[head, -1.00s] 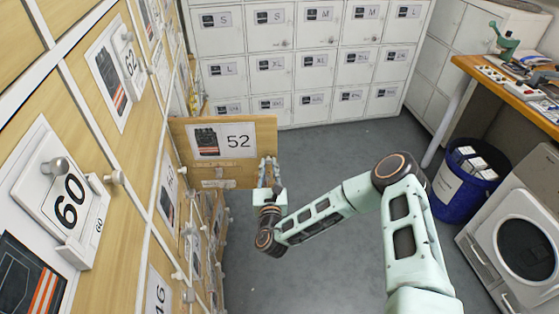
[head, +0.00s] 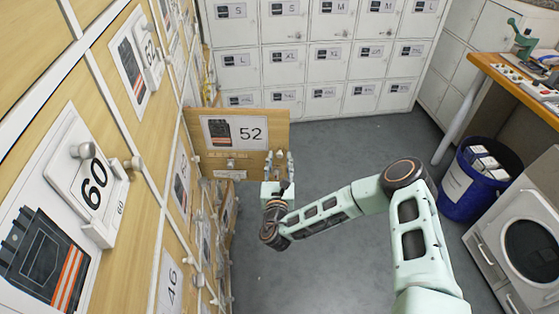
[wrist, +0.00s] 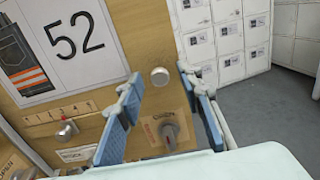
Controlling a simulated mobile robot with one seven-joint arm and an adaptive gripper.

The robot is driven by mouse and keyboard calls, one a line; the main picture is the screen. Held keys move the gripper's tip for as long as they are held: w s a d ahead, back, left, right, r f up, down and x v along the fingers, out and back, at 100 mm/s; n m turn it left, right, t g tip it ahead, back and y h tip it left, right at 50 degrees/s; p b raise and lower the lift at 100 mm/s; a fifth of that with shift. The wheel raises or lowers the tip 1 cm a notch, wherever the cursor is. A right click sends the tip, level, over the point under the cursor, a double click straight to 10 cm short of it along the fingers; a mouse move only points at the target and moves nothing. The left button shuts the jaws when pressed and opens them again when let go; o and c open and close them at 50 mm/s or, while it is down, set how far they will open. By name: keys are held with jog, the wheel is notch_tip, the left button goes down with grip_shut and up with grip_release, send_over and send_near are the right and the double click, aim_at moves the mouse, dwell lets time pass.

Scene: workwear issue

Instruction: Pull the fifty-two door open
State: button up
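My gripper (head: 280,158) is at that edge. In the wrist view, its blue-padded fingers (wrist: 160,82) are spread on either side of the knob, with visible gaps and nothing gripped.
The wooden locker wall with door 60 (head: 118,205) and projecting knobs runs along the left. White lockers (head: 330,60) stand at the back. A blue bin (head: 465,205) and a workbench (head: 500,75) are at right. Grey floor (head: 345,150) beyond my arm is clear.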

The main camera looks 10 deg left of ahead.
jog(key=shift+s, duration=0.1)
jog(key=s+d, duration=0.2)
jog(key=s, duration=0.9)
jog(key=shift+s+d, duration=0.2)
jog(key=shift+s, duration=0.1)
